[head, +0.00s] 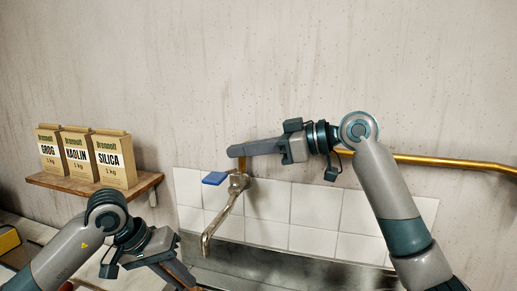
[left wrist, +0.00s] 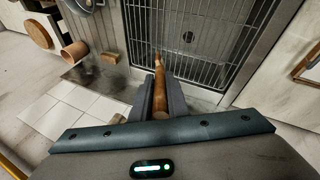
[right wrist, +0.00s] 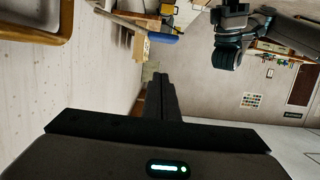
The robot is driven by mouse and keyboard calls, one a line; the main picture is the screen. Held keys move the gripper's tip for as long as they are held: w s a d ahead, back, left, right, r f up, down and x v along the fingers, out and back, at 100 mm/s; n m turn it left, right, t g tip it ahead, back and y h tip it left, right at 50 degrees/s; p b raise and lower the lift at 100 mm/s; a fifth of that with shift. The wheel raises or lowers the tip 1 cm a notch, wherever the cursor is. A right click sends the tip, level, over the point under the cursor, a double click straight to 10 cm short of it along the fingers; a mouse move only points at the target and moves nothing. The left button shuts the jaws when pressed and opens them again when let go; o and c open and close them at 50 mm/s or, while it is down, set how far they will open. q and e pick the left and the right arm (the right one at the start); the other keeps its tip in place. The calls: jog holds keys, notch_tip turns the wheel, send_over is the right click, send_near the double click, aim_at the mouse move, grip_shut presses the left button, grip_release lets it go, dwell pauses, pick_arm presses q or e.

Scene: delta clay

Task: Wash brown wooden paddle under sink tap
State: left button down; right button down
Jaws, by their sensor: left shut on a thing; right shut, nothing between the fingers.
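The brown wooden paddle (left wrist: 159,88) is clamped between the fingers of my left gripper (left wrist: 160,98) in the left wrist view. It points away from the gripper, over a metal grid. In the head view my left gripper (head: 180,272) is low, left of the tap's spout, and the paddle is mostly hidden. The metal tap (head: 221,212) is on the tiled wall, its spout pointing down over the sink (head: 280,262). I cannot see water running. My right gripper (head: 231,152) is shut and empty, its fingertips just above the tap's upper end; contact cannot be told.
A blue object (head: 214,178) sits beside the tap's top. A brass pipe (head: 440,162) runs along the wall at right. A wooden shelf (head: 146,186) with several paper bags is at left. The metal grid (left wrist: 205,40) lies below my left gripper.

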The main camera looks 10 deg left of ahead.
aim_at(225, 175)
pick_arm(q)
jog(key=shift+a, duration=0.1)
pick_arm(e)
jog(key=a+f, duration=0.4)
jog(key=f, duration=0.1)
jog(key=shift+w, duration=0.3)
